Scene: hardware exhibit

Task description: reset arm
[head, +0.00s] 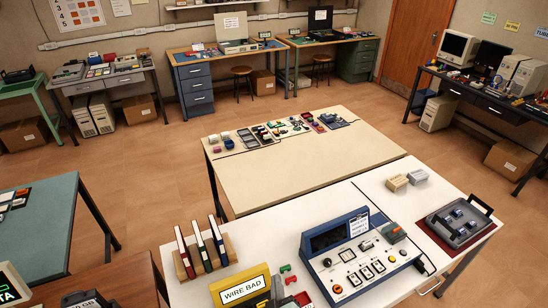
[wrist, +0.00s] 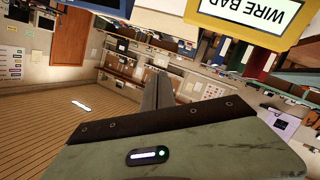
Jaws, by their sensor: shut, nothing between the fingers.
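My gripper (wrist: 158,90) shows in the wrist view as grey fingers, shut with nothing between them, beyond the dark edge of a worn grey-green housing that is my own wrist. No thing touches the fingers. There the same sign (head: 240,290) stands at the bottom, on the white table.
A blue console (head: 332,285) stands on the white table (head: 190,292), with a binder rack (head: 207,265) to its left and a grey case (head: 459,226) on a red mat to its right. Behind it, the beige table (head: 290,180) is mostly bare. Open floor (head: 140,170) lies at left.

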